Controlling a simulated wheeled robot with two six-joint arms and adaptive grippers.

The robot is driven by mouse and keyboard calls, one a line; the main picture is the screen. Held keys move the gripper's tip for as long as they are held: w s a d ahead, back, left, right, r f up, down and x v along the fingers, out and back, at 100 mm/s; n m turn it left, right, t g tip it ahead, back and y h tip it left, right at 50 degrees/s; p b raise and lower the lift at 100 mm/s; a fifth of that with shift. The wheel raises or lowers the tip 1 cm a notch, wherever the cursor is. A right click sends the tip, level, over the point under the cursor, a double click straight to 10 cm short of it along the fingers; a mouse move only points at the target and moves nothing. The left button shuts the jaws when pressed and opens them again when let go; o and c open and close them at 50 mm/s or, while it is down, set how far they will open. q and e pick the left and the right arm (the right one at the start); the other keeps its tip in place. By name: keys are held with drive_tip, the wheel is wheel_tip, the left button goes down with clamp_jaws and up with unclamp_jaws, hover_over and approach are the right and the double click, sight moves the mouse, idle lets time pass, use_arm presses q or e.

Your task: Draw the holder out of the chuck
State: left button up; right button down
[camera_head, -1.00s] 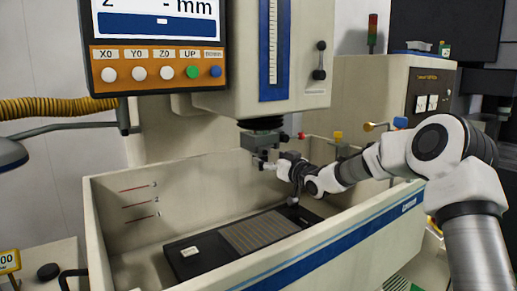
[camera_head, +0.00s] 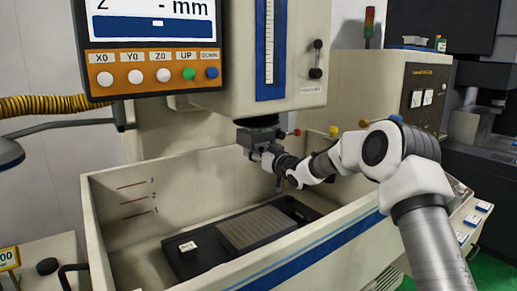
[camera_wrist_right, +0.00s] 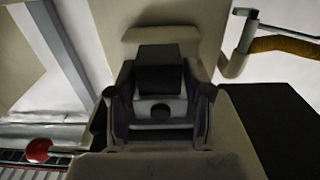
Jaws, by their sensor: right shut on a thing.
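The chuck (camera_head: 257,136) is the dark grey block under the machine head, above the tank. My right gripper (camera_head: 264,158) is just below it, its arm reaching in from the right. It is shut on the holder, which is small and mostly hidden by the fingers in the head view. In the right wrist view the holder (camera_wrist_right: 160,80) is a dark block between the two fingers of the right gripper (camera_wrist_right: 160,125). Whether the holder is still seated in the chuck cannot be told. My left gripper is in no view.
Below is an open beige tank (camera_head: 330,236) with a high front wall. A dark plate (camera_head: 190,268) with a grey ribbed block (camera_head: 250,228) and a small white-labelled block (camera_head: 188,247) lies inside. A control panel (camera_head: 155,50) hangs at upper left.

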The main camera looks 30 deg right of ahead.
sight(260, 152)
drive_tip(key=shift+r, duration=0.25)
drive_tip(key=shift+s+f, duration=0.1)
drive_tip(key=shift+f, duration=0.05)
idle(0.5)
drive_tip(key=shift+s+d+b, duration=0.1)
drive_tip(key=shift+s+b, duration=0.25)
drive_tip(key=shift+s, duration=0.3)
drive_tip(key=shift+s, duration=0.35)
drive_tip(key=shift+s+b, duration=0.3)
drive_tip(key=shift+b, duration=0.1)
drive_tip(key=shift+s, duration=0.25)
drive_tip(key=shift+s+d+b, duration=0.1)
drive_tip(key=shift+s+b, duration=0.2)
drive_tip(key=s+b, duration=0.5)
drive_tip(key=s, duration=0.5)
drive_tip(key=shift+d, duration=0.4)
idle(0.5)
